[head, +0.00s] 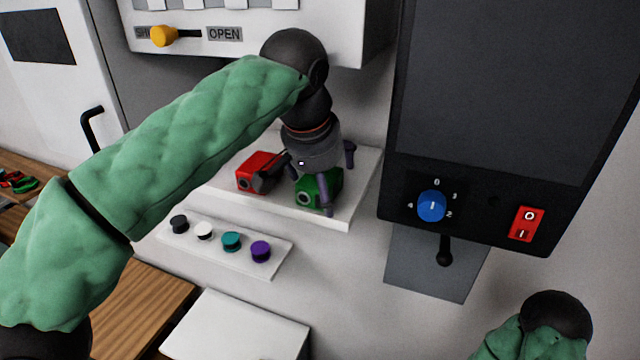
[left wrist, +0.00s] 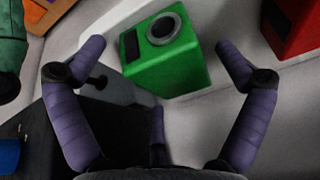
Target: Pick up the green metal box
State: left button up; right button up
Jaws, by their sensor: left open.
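The green metal box (head: 316,190) sits on a white shelf (head: 347,212) in the head view, partly hidden by my left gripper (head: 338,182). In the left wrist view the green metal box (left wrist: 172,58) shows a round dark opening with a grey ring on one face. My left gripper (left wrist: 152,58) is open, with purple fingers on either side of the box and visible gaps between them and it. Nothing is held. My right gripper is out of view; only part of my right arm shows at the bottom right.
A red box (head: 258,172) stands just left of the green one; it also shows in the left wrist view (left wrist: 290,25). A dark panel with a blue dial (head: 432,206) and red switch (head: 527,223) is at right. A lower ledge holds several coloured knobs (head: 231,240).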

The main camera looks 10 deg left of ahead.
pick_arm(q)
jog(key=c, duration=1.3)
